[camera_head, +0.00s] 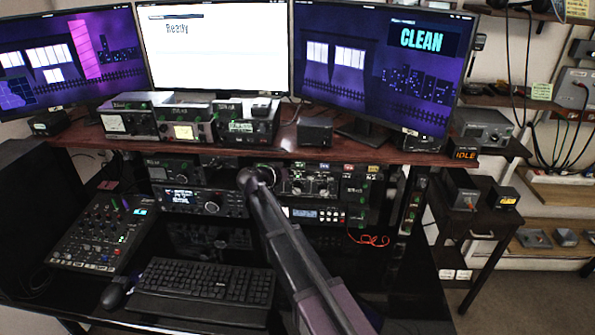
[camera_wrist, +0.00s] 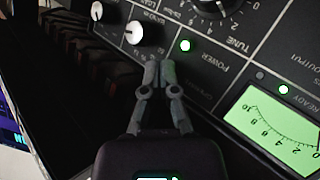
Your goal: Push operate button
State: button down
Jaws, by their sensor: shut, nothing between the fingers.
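In the wrist view, my gripper (camera_wrist: 160,70) is shut and empty, its two fingertips together close in front of a dark panel (camera_wrist: 225,65). A lit green light (camera_wrist: 185,45) by the word POWER is just above and right of the fingertips. Small, dim lettering lies right of the fingers, too faint to read surely. I cannot make out the operate button; the fingers may cover it. I cannot tell whether the tips touch the panel. In the head view my arm reaches to the rack under the shelf, and its end hides the fingers.
In the wrist view, a lit green meter (camera_wrist: 280,130) is at right, with a second green light (camera_wrist: 283,89) near READY. A white-faced knob (camera_wrist: 133,32) is up left. In the head view, a keyboard (camera_head: 205,285) and mixer (camera_head: 105,232) lie on the desk; monitors stand above the shelf (camera_head: 90,135).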

jog(key=shift+s, duration=0.1)
jog(key=shift+s+a, duration=0.1)
jog(key=shift+s, duration=0.4)
dwell(0.3)
jog(key=s, duration=0.6)
dwell(0.5)
